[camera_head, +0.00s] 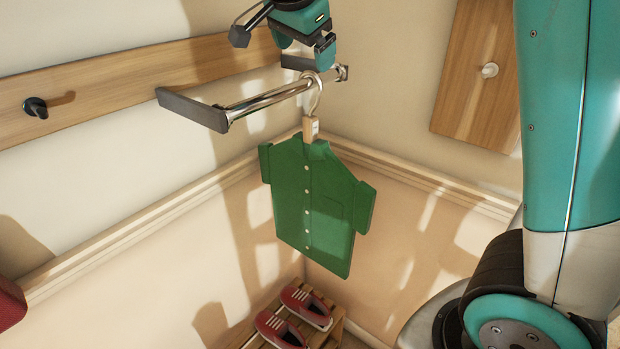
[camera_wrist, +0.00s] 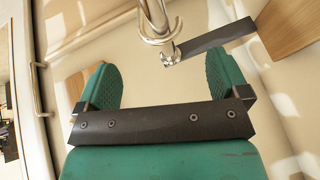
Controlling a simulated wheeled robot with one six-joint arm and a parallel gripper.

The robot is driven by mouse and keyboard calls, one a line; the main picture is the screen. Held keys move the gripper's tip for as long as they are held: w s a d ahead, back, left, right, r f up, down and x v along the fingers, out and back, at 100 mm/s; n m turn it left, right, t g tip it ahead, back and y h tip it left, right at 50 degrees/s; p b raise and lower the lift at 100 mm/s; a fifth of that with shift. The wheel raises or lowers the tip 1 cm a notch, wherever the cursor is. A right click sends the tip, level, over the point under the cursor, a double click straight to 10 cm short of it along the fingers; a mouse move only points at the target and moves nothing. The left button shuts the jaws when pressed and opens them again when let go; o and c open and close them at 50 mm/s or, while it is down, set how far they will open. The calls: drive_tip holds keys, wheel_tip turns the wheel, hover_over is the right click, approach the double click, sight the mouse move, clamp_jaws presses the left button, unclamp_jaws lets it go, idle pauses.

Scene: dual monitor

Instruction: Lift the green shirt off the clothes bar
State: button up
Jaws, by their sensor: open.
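The green shirt (camera_head: 313,204) hangs upright on a hanger in the head view. The hanger's wooden neck (camera_head: 311,129) rises to a metal hook (camera_head: 316,92) looped over the silver clothes bar (camera_head: 265,101). My gripper (camera_head: 303,45) is just above the bar, close to the hook, with its fingers apart and nothing between them. In the wrist view my two green finger pads (camera_wrist: 162,82) stand wide apart. The hook (camera_wrist: 160,30) and the bar (camera_wrist: 95,33) show beyond the fingertips, near the top. The shirt cannot be made out in the wrist view.
A dark end bracket (camera_head: 193,109) carries the bar's near end. A wooden rail with a black peg (camera_head: 36,107) runs along the left wall. Red shoes (camera_head: 305,306) sit on a rack below. Space around the shirt is clear.

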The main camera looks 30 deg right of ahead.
sight(310, 77)
drive_tip(key=shift+p+x, duration=0.8)
drive_tip(key=shift+x, duration=2.8)
drive_tip(key=shift+w+r, duration=0.1)
drive_tip(key=c, duration=1.4)
drive_tip(key=shift+r, duration=0.1)
